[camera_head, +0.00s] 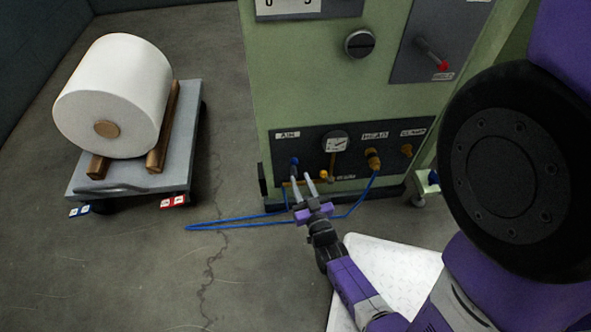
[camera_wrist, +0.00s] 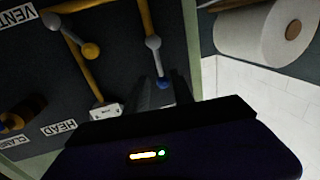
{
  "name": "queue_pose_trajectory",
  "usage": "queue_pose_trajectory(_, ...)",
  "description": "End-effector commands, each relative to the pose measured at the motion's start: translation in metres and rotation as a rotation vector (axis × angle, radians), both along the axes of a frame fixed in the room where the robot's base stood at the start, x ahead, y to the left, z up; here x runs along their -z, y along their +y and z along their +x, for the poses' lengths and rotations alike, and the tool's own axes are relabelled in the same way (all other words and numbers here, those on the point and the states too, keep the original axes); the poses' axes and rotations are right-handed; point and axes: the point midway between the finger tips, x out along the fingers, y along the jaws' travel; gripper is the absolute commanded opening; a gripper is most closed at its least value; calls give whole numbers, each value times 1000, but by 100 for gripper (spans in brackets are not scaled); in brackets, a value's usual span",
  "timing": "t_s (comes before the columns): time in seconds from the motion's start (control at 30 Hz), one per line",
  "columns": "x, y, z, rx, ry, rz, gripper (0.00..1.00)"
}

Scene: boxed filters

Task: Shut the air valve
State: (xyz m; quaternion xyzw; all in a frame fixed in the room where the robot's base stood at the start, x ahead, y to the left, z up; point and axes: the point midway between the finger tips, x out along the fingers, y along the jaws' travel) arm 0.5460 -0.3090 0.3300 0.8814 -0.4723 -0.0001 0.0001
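The air valve is a small lever with a blue knob (camera_head: 294,161), under the AIR label on the dark panel of the green machine. In the wrist view its blue-tipped lever (camera_wrist: 162,82) hangs from a grey pivot on a yellow pipe. My gripper (camera_head: 302,176) is open, its two fingers apart and pointing at the panel just below the blue knob. In the wrist view the knob appears between the dark fingers (camera_wrist: 164,90). I cannot tell whether either finger touches it. The gripper's body hides the lower part of that view.
A yellow-knobbed vent lever (camera_head: 329,176) is close on the right, below a gauge (camera_head: 336,143). Brass fittings (camera_head: 373,160) and a blue hose (camera_head: 245,224) are nearby. A cart (camera_head: 185,135) with a white roll (camera_head: 115,90) stands left. A white plate (camera_head: 390,275) lies on the floor.

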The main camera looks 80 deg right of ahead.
Motion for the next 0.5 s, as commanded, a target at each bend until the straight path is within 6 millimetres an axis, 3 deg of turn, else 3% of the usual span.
queue_pose_trajectory(0.23,1,-32,21,0,0,-2,30)
queue_pose_trajectory(0.5,0,-44,30,-2,0,0,30)
